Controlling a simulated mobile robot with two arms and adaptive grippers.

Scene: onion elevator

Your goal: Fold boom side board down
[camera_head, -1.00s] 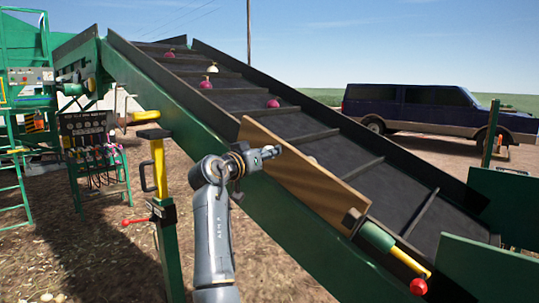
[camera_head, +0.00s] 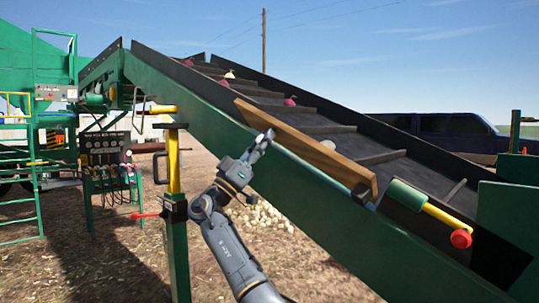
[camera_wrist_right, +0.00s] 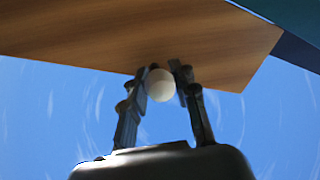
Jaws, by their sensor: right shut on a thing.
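The boom side board is a brown wooden panel (camera_head: 310,147) on the near edge of the sloping elevator boom (camera_head: 215,105). My right gripper (camera_head: 264,142) is at the board's near face, left of its middle. In the right wrist view the board's underside (camera_wrist_right: 130,30) fills the top. There my right gripper's fingers (camera_wrist_right: 160,80) are shut on a round white knob (camera_wrist_right: 161,86) at the board's edge. The knob is hidden in the head view. My left gripper is not in view.
A green cylinder with a yellow rod and red ball (camera_head: 460,238) sits by the board's lower end. A green post with a yellow handle (camera_head: 173,160) stands left of my arm. Onions (camera_head: 290,101) lie on the belt. A dark blue car (camera_head: 440,130) is parked behind.

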